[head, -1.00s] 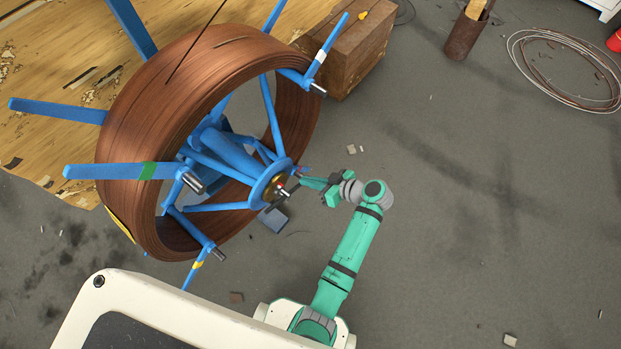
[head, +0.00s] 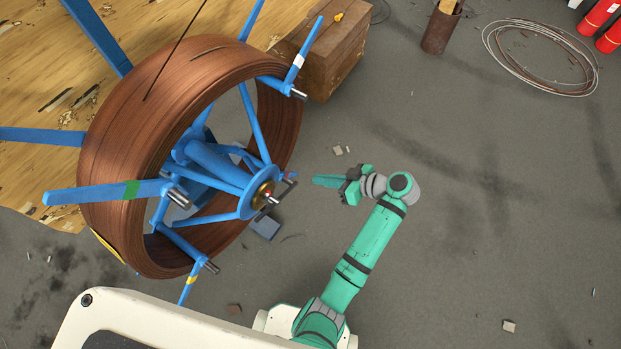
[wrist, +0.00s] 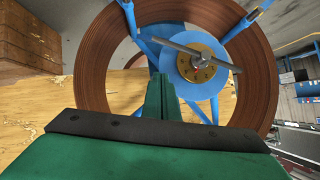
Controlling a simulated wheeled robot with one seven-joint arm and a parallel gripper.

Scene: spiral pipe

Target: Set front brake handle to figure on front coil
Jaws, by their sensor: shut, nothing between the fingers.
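The front coil (head: 165,110) is a large copper-brown ring on a blue reel, and it also fills the back of the wrist view (wrist: 95,75). At its blue hub (head: 238,203) is a small brass dial (wrist: 197,70) with dark marks around it, too small to read. The brake handle (wrist: 195,53) is a thin grey bar across the dial, slanting down to the right in the wrist view. In the head view the handle (head: 283,192) shows dark at the hub. My green gripper (head: 318,181) is shut and empty, to the right of the handle and apart from it.
Blue spokes with rod ends (head: 297,93) stick out around the coil. A wooden box (head: 325,60) stands behind it, with a rusty cylinder (head: 440,32) and a wire loop (head: 540,57) farther right. The grey floor right of my arm is mostly clear.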

